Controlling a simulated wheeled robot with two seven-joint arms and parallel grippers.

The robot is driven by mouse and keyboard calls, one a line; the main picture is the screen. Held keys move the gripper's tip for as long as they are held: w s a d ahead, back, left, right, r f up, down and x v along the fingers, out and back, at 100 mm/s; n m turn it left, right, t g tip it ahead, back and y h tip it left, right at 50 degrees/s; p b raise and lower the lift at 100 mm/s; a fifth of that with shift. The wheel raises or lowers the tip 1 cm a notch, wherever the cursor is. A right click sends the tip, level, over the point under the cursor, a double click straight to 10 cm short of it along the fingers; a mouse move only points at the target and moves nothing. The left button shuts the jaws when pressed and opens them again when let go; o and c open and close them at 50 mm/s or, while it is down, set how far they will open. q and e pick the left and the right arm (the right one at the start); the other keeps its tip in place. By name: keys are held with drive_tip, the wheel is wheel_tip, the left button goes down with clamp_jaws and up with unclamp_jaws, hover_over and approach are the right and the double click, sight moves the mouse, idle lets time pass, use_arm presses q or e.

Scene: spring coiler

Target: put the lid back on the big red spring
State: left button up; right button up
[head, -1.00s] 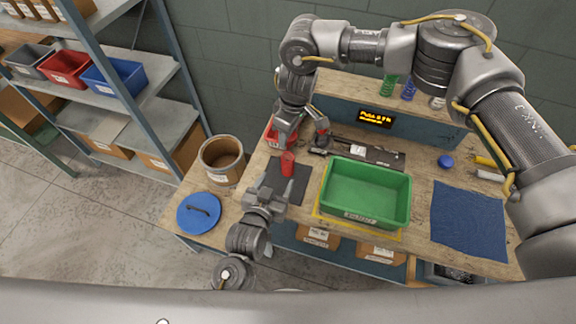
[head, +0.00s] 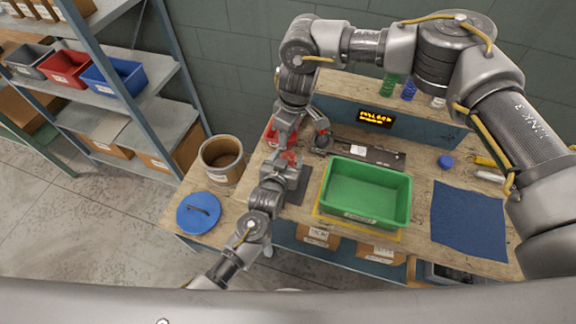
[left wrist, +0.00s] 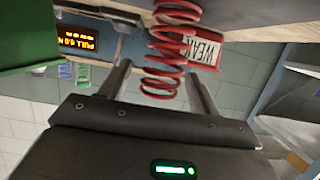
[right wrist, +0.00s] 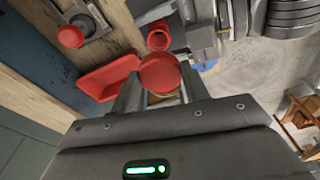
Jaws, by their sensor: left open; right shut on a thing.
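The big red spring (head: 291,157) stands on a dark mat (head: 298,190) at the left of the bench. It also shows in the left wrist view (left wrist: 170,50), where its free end lies between the spread fingers. My left gripper (head: 285,163) is open, with its fingers on either side of the spring; I cannot tell whether they touch it. My right gripper (right wrist: 160,95) is shut on a round red lid (right wrist: 160,73). It holds the lid apart from the spring (right wrist: 158,37), behind it in the head view, where the lid is hidden.
A red tray (right wrist: 108,78) lies on the bench by the right gripper. A green bin (head: 365,192) stands right of the mat. A dark tool with a red knob (head: 323,141) lies behind. A blue cloth (head: 468,220) lies at right; a blue disc with a handle (head: 199,212) at left.

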use_arm(q)
clamp_jaws()
use_arm(e)
drive_tip(key=shift+f, duration=2.5)
drive_tip(key=shift+f, duration=0.9)
drive_tip(key=shift+f, duration=0.55)
drive_tip(key=o, duration=1)
drive_tip(key=shift+s, duration=0.1)
